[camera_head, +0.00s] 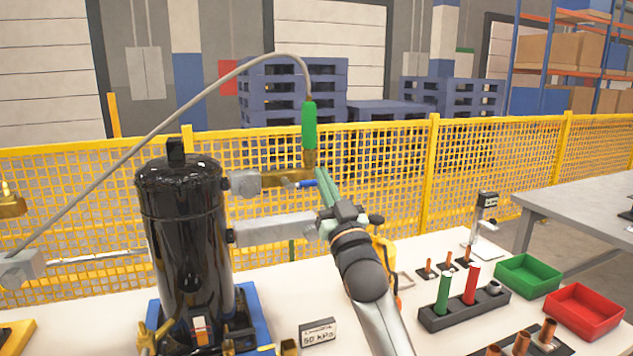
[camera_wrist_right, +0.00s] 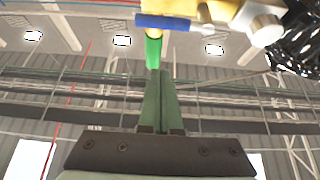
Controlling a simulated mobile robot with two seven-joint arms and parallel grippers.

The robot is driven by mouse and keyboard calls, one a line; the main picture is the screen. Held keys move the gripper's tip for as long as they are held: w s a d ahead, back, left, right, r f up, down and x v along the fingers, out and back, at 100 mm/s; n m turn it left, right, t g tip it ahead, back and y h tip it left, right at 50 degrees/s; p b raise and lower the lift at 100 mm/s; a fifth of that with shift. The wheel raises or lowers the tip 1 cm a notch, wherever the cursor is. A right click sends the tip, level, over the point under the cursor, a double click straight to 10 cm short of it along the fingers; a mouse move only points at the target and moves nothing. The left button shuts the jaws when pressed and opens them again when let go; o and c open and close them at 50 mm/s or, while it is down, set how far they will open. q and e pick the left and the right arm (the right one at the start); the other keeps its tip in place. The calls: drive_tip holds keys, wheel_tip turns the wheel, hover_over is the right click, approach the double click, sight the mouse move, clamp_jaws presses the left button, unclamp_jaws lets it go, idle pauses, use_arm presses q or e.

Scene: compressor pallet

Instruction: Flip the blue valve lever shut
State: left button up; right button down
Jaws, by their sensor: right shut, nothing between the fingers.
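The blue valve lever (camera_head: 305,184) sticks out sideways from the brass valve fitting (camera_head: 275,180) on the right of the black compressor (camera_head: 185,245). A green-sleeved hose end (camera_head: 309,126) stands upright above the fitting. My right gripper (camera_head: 322,188) is shut and empty, its green fingers pointing up just right of the lever's end. In the right wrist view the lever (camera_wrist_right: 165,22) lies across the top, beyond the shut fingertips (camera_wrist_right: 160,72). I cannot tell whether the fingertips touch it. My left gripper is not in view.
A grey hose (camera_head: 150,130) arches over the compressor. A yellow mesh fence (camera_head: 380,150) stands behind the white table. At right are a black holder with green and red cylinders (camera_head: 465,310), a green tray (camera_head: 528,275) and a red tray (camera_head: 582,311). A small gauge sign (camera_head: 318,331) stands in front.

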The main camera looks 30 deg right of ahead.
sight(316, 184)
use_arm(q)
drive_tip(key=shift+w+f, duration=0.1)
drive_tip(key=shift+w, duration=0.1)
use_arm(e)
drive_tip(key=shift+w+d+f, duration=0.15)
drive_tip(key=shift+w+f, duration=0.2)
drive_tip(key=shift+w, duration=0.3)
drive_tip(key=shift+w+d+f, duration=0.15)
drive_tip(key=shift+w+f, duration=0.15)
drive_tip(key=shift+w, duration=0.4)
drive_tip(key=shift+w+d+f, duration=0.15)
drive_tip(key=shift+w+f, duration=0.2)
drive_tip(key=shift+w, duration=0.3)
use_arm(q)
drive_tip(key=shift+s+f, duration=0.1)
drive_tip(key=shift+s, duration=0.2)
use_arm(e)
drive_tip(key=shift+s+m+h, duration=0.1)
drive_tip(key=shift+m+h, duration=0.3)
drive_tip(key=shift+f+m+g+h, duration=0.15)
drive_tip(key=shift+m+g+h, duration=0.2)
drive_tip(key=shift+m, duration=0.45)
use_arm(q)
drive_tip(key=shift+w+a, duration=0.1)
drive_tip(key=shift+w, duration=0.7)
use_arm(e)
drive_tip(key=shift+m+h, duration=0.25)
drive_tip(key=shift+m, duration=0.05)
